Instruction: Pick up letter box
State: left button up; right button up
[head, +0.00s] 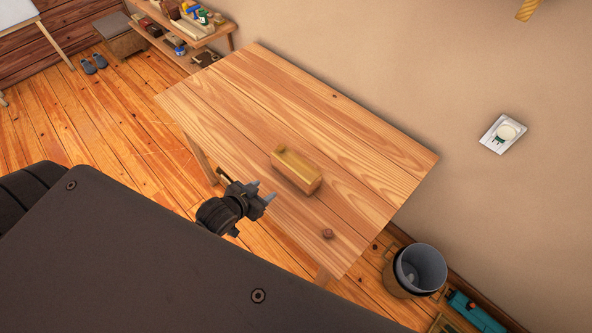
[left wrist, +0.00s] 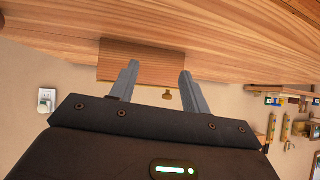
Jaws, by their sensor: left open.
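The letter box (head: 307,185) is a small, light wooden box with an open top, standing on the wooden table (head: 350,145) near its front edge. In the left wrist view the letter box (left wrist: 148,62) shows as a plain wooden block beyond my fingers. My left gripper (head: 264,191) is open and empty at the table's front edge, a short way left of and in front of the box. It also shows in the left wrist view (left wrist: 159,69), with its fingers apart and the box partly behind them. My right gripper is not in view.
A small round brown object (head: 327,234) lies near the table's front right corner. The rest of the tabletop is clear. A bin (head: 398,276) stands on the floor at the right end. A shelf with several items (head: 190,37) is at the back left. The wall runs along the far side.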

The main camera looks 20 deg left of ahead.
aim_at(278, 149)
pick_arm(q)
jog(key=w+t, duration=0.1)
jog(key=w+a+t+h, duration=0.1)
jog(key=w, duration=0.2)
jog(key=shift+w+a+r+m+t+h, duration=0.1)
jog(key=shift+a+r+m+t+h, duration=0.2)
jog(key=shift+t, duration=0.1)
jog(key=w+a+t+h, duration=0.1)
jog(key=w+r+t+h, duration=0.1)
jog(key=shift+a+r+t, duration=0.25)
jog(key=shift+a+t, duration=0.15)
jog(key=shift+m+t+h, duration=0.3)
jog(key=shift+t+h, duration=0.1)
jog(key=shift+h, duration=0.1)
jog(key=x, duration=0.2)
jog(key=p+x, duration=0.1)
jog(key=x, duration=0.2)
jog(key=shift+w+a+r, duration=0.15)
jog(key=shift+w+r, duration=0.2)
jog(key=shift+w, duration=0.1)
jog(key=p+x, duration=0.2)
jog(key=x, duration=0.2)
jog(key=shift+w, duration=0.6)
grip_shut()
